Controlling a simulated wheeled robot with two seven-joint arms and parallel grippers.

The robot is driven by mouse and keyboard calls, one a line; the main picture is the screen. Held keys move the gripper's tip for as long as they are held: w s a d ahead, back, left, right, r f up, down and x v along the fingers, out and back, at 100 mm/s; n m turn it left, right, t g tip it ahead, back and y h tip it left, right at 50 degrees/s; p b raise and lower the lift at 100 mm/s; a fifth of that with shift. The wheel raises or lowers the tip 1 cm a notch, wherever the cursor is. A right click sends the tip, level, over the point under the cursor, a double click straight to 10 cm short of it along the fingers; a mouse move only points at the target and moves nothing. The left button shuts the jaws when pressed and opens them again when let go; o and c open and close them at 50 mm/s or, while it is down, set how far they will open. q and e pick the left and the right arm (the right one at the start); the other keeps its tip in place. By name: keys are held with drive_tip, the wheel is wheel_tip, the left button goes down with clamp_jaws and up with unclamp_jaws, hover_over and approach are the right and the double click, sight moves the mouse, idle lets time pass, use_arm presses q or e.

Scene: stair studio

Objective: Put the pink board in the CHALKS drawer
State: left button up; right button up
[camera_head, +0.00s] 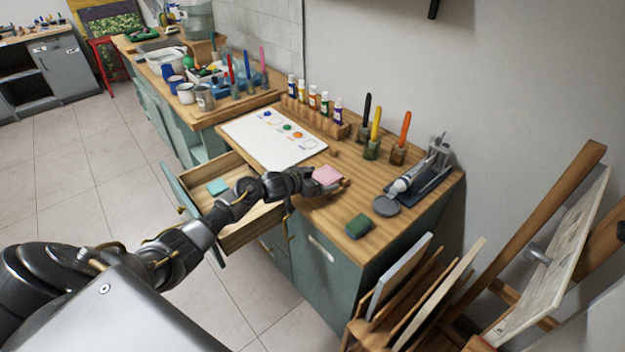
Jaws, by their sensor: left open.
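The pink board (328,174) is a small flat pink piece over the wooden counter, at the fingers of my left gripper (328,184). The left gripper is open, its arm reaching across from the lower left. I cannot tell whether the fingers touch the board or whether it rests on the counter. An open drawer (250,226) with a teal front sticks out below the counter. A light blue piece (217,187) lies in it. My forearm hides part of the drawer, and no CHALKS label is readable. My right gripper is out of view.
A white paint sheet (272,138), a green sponge (358,226), a grey disc (386,206) and a tube in a stand (418,178) are on the counter. A rack with bottles (313,113) and brushes stands along the wall. Boards (400,274) lean at the lower right.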

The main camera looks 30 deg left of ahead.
use_arm(q)
drive_tip(key=b+v, duration=0.1)
drive_tip(key=v, duration=0.8)
drive_tip(key=shift+s+r+b, duration=0.1)
drive_tip(key=shift+r+b, duration=0.1)
drive_tip(key=shift+b, duration=0.1)
drive_tip(key=shift+v, duration=0.8)
